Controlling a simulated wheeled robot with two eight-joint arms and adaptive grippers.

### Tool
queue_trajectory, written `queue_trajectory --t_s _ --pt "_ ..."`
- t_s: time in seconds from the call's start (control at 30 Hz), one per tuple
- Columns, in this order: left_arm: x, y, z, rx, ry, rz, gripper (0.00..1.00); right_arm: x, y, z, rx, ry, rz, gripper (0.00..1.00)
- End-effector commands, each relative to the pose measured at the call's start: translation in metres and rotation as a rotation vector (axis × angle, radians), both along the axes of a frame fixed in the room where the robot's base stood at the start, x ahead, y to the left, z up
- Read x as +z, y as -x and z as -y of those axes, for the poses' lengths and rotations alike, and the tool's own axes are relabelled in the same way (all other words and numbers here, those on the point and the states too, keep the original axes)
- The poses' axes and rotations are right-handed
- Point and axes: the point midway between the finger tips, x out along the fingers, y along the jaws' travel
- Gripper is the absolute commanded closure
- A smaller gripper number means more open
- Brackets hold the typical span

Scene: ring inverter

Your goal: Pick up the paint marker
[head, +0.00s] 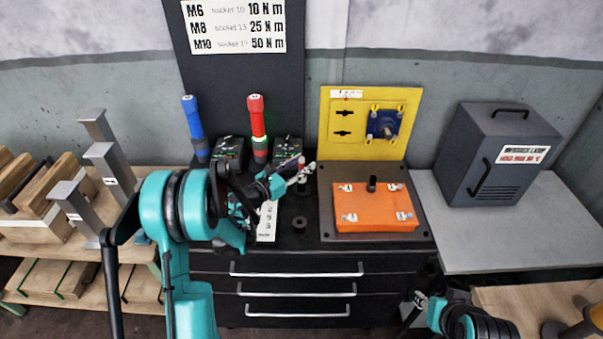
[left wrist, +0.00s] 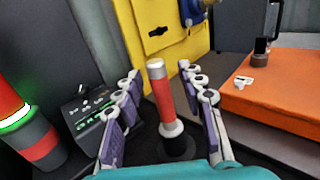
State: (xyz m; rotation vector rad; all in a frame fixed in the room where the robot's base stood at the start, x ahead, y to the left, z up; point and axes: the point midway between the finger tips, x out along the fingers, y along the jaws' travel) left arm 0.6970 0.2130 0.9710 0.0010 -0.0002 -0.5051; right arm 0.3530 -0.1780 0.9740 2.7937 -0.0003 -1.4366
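The paint marker (left wrist: 162,97) looks like a red cylinder with a pale top and a white collar. It stands upright in a round black base (left wrist: 178,143) in the left wrist view. My left gripper (left wrist: 158,72) is open, with one purple-padded finger on each side of the marker and visible gaps to both. In the head view the left gripper (head: 300,172) is over the black bench top and largely covers the marker. My right gripper (head: 420,300) is low at the right, away from the marker; its fingers are too small to judge.
A yellow panel (head: 340,138) stands behind an orange block (head: 370,222) to the marker's right. Red (head: 257,118) and blue (head: 193,122) handled tools stand upright at the back left. A black ring (head: 299,223) lies on the bench in front. A grey box (head: 498,150) stands far right.

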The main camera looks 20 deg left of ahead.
Motion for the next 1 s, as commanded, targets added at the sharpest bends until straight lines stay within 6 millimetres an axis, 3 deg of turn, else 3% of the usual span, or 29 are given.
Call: queue_trajectory --t_s 0.03,0.13,0.57,0.87,1.0 --pt "0.000 0.000 0.000 0.000 0.000 0.000 0.76 0.000 0.000 0.000 0.000 0.000 0.000 0.61" --pt "0.000 0.000 0.000 0.000 0.000 0.000 1.00 0.000 0.000 0.000 0.000 0.000 0.000 0.61" --pt "0.004 0.000 0.000 0.000 0.000 0.000 1.00 0.002 0.000 0.000 0.000 0.000 0.000 0.61" --pt "0.044 0.000 0.000 0.000 0.000 0.000 1.00 0.023 0.000 0.000 0.000 0.000 0.000 0.61" --pt "0.059 0.012 0.024 -0.004 0.000 0.000 1.00 0.030 0.000 0.000 0.000 0.000 0.000 0.61"
